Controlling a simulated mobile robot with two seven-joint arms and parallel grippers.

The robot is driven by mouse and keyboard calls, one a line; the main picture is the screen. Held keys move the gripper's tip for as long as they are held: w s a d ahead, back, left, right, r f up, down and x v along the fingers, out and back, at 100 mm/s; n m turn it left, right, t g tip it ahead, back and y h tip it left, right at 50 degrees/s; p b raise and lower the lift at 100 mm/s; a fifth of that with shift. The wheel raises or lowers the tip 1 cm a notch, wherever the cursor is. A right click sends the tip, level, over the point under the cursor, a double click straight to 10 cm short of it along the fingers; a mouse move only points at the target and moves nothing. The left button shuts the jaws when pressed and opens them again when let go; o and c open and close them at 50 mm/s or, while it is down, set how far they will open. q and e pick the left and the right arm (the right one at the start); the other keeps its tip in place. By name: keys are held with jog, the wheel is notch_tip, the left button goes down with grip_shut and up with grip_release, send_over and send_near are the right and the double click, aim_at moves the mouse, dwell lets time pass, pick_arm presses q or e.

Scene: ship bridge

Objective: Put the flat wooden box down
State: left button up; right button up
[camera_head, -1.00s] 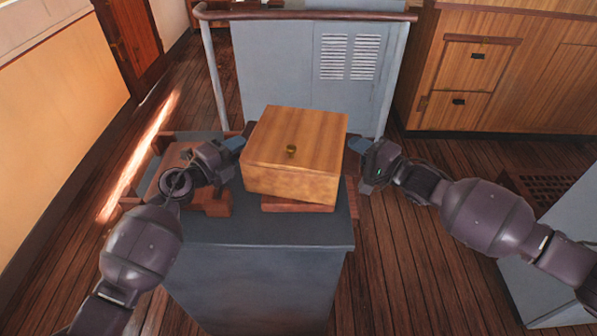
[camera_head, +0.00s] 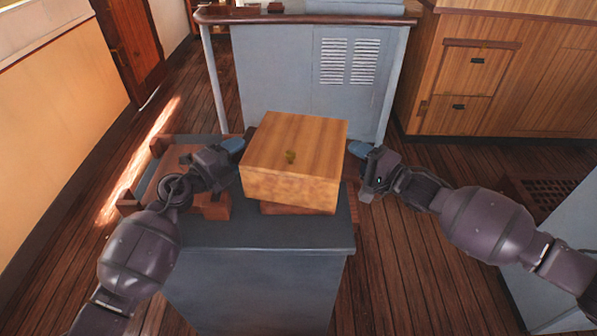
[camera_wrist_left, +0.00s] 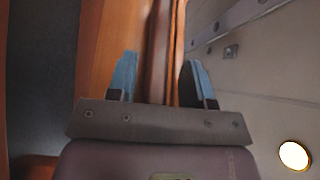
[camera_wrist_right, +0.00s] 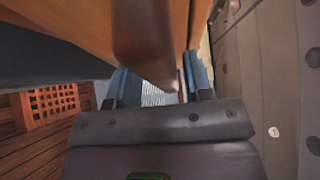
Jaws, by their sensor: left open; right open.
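My left gripper (camera_head: 233,146) is open at the box's left side. My right gripper (camera_head: 358,150) is open at its right side. In the left wrist view a brown strip (camera_wrist_left: 160,50) lies between the open fingers. In the right wrist view a brown rounded piece (camera_wrist_right: 145,40) lies in front of the fingers.
Reddish wooden trays or boards (camera_head: 170,165) lie at the left of the cabinet, partly behind my left arm. A grey vented console (camera_head: 300,75) with a wooden rail stands behind. The front of the cabinet top is clear.

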pick_arm(q)
jog(key=shift+s+a+f+g, duration=0.15)
jog(key=shift+s+f, duration=0.1)
jog(key=shift+f, duration=0.25)
jog(key=shift+s+a+f+g, duration=0.1)
jog(key=shift+s+f+g, duration=0.1)
jog(key=shift+f, duration=0.25)
pick_arm(e)
jog(key=shift+w+f, duration=0.1)
jog(key=shift+f, duration=0.05)
pick_arm(q)
jog(key=v, duration=0.4)
jog(key=r+v, duration=0.1)
jog(key=v, duration=0.2)
pick_arm(e)
jog(key=v, duration=0.8)
